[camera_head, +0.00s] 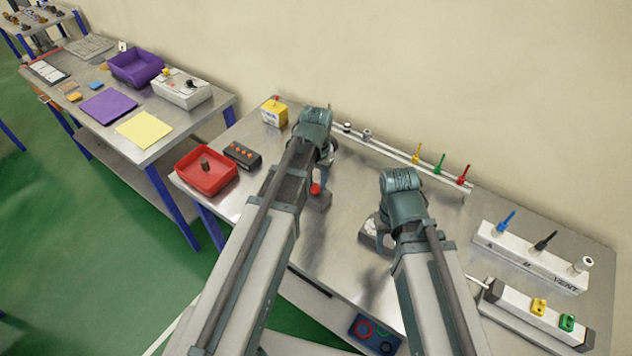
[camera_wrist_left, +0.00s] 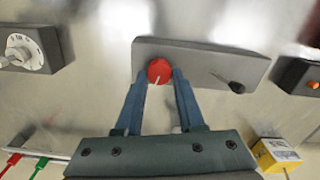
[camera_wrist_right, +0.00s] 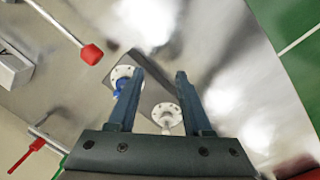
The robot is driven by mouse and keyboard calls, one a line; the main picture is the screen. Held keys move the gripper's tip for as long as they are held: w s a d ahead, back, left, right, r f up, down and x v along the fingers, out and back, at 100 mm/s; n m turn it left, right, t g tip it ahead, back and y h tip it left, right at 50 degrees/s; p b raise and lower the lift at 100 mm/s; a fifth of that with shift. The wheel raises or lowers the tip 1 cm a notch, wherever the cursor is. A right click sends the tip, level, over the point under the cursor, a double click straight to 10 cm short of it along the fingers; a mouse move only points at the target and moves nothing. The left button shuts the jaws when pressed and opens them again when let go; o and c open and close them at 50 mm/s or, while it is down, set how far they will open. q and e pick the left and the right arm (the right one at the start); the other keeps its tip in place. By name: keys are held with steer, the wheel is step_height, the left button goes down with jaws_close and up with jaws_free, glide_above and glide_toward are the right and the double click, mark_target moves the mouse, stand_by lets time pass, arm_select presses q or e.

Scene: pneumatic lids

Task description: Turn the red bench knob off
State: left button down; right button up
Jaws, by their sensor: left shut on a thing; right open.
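The red bench knob (camera_head: 316,189) sits on a grey box on the metal bench, partly hidden by my left gripper in the head view. In the left wrist view the knob (camera_wrist_left: 159,71) shows as a round red cap with a white pointer line towards the lower edge of the picture. My left gripper (camera_wrist_left: 159,76) is shut on the knob, one finger on each side. The grey box (camera_wrist_left: 205,62) also carries a small black part (camera_wrist_left: 237,87).
A red tray (camera_head: 207,177), a black box with orange buttons (camera_head: 242,155) and a yellow box (camera_head: 274,112) stand left of my left arm. White blocks with coloured valves (camera_head: 530,257) stand at the right. A rail with coloured plugs (camera_head: 400,155) runs along the wall.

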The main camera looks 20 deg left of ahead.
mark_target(317, 186)
arm_select(q)
steer(key=m, duration=0.5)
steer(key=shift+d+m, duration=0.1)
steer(key=shift+m, duration=0.2)
stand_by(0.4)
steer(key=c, duration=0.5)
jaws_free()
arm_select(e)
steer(key=shift+r, duration=0.1)
arm_select(q)
step_height(317, 186, up, 14)
steer(key=p, duration=1.3)
steer(key=shift+f+p, duration=0.1)
steer(key=shift+p, duration=0.3)
arm_select(e)
step_height(317, 186, up, 14)
steer(key=shift+f, duration=0.2)
